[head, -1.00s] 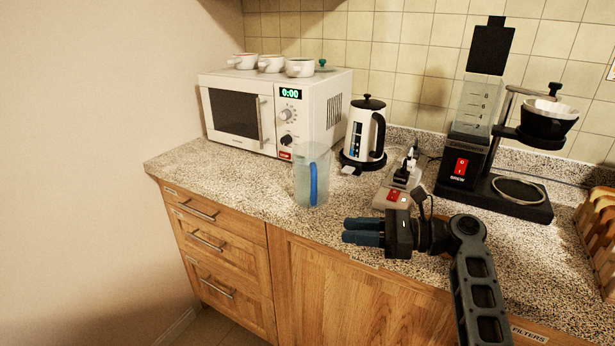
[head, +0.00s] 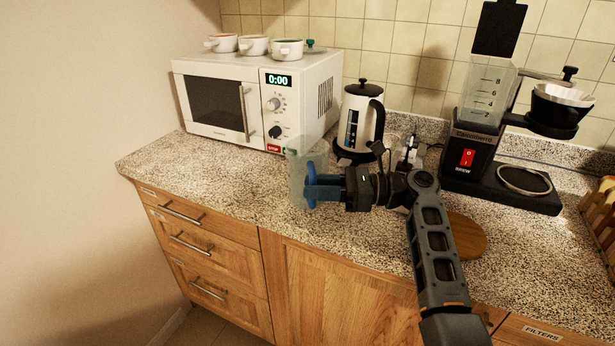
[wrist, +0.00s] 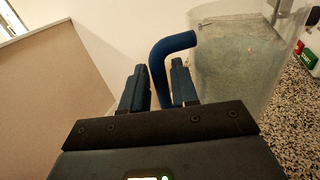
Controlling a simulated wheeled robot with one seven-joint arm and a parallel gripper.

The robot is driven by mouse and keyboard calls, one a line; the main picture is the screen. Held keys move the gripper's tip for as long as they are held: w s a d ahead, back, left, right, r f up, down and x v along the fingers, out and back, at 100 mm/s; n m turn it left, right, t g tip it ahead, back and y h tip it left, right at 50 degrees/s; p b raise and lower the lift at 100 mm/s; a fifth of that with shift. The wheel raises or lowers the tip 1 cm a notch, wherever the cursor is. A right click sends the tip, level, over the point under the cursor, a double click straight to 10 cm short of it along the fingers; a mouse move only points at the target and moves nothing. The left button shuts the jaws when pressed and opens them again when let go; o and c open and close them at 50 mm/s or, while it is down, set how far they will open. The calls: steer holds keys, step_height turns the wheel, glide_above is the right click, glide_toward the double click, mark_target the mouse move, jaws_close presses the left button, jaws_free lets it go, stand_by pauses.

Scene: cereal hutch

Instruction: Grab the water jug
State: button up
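The water jug (head: 297,174) is a clear cylinder with a blue handle (head: 311,170), standing upright on the counter in front of the microwave. My gripper (head: 312,186) is at its right side, level with the handle. In the wrist view the jug (wrist: 238,62) fills the upper right, and its handle (wrist: 157,66) runs down between my two blue fingers (wrist: 160,82). The fingers are apart, with a gap between the left finger and the handle; the right finger is close to it. The handle's lower part is hidden behind my gripper.
The microwave (head: 222,98) carries several bowls and stands behind the jug. A white kettle (head: 356,118) is behind my gripper. The coffee maker (head: 475,142) and a round wooden board (head: 466,236) are to the right. The counter (head: 200,165) left of the jug is clear.

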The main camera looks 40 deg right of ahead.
steer(key=x, duration=0.3)
jaws_close()
stand_by(0.6)
steer(key=shift+r, duration=0.1)
stand_by(0.8)
